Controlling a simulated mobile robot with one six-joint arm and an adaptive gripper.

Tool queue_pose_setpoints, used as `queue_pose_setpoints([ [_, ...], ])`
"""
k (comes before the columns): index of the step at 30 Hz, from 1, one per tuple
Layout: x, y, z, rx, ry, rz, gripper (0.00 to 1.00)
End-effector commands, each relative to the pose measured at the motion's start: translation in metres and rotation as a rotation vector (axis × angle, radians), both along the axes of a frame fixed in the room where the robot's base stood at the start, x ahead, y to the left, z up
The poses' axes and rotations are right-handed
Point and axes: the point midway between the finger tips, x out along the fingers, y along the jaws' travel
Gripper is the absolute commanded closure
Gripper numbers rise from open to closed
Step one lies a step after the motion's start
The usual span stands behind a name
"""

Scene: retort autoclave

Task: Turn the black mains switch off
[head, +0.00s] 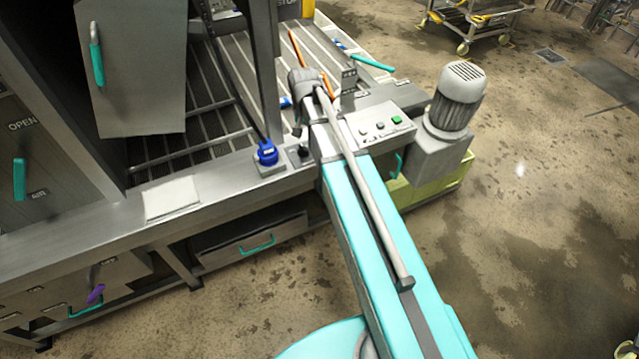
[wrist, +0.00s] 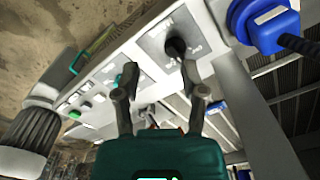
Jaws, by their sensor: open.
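The black mains switch (wrist: 177,48) is a knob on a square grey plate with small lettering, too blurred to read. In the head view the switch (head: 304,151) shows on the bench edge, right of the blue plug. My gripper (wrist: 160,68) is open and empty in the wrist view. Its two fingers point toward the plate, and the knob appears just beyond the tips, nearer the right finger. I see no contact. In the head view my arm hides most of the gripper.
A blue plug with a dark cable (wrist: 265,24) sits close beside the switch and also shows in the head view (head: 267,152). A button panel (head: 380,125) and a grey motor (head: 458,95) stand to the right. A slatted conveyor (head: 205,90) lies behind.

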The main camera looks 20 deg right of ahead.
Motion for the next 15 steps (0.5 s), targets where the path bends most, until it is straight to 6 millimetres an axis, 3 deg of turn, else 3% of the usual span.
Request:
queue_pose_setpoints([
  [15, -0.074, 0.002, -0.021, 0.000, 0.000, 0.198, 0.46],
])
